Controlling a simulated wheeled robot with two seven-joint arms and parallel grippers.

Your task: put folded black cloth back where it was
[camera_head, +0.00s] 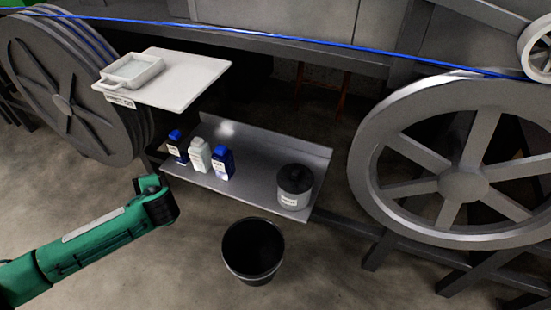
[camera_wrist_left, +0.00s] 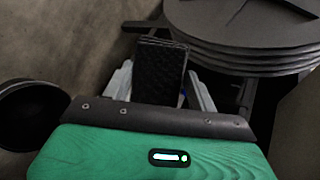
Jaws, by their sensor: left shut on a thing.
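The folded black cloth (camera_wrist_left: 160,68) is a dark, layered, textured block in the left wrist view. It stands upright between the two pale fingers of my left gripper (camera_wrist_left: 161,92), which is shut on it. In the head view my left gripper (camera_head: 150,187) is at the end of the green arm, left of the metal shelf's front left corner. The cloth is hard to tell from the dark gripper there. My right gripper is not in view.
The metal shelf (camera_head: 255,190) holds two blue bottles, a white bottle (camera_head: 199,155) and a dark canister (camera_head: 295,187). A black bucket (camera_head: 253,250) stands in front. A white platform (camera_head: 190,80) holds a shallow tray (camera_head: 130,72). Large wheels flank both sides; a blue cable (camera_head: 270,37) runs above.

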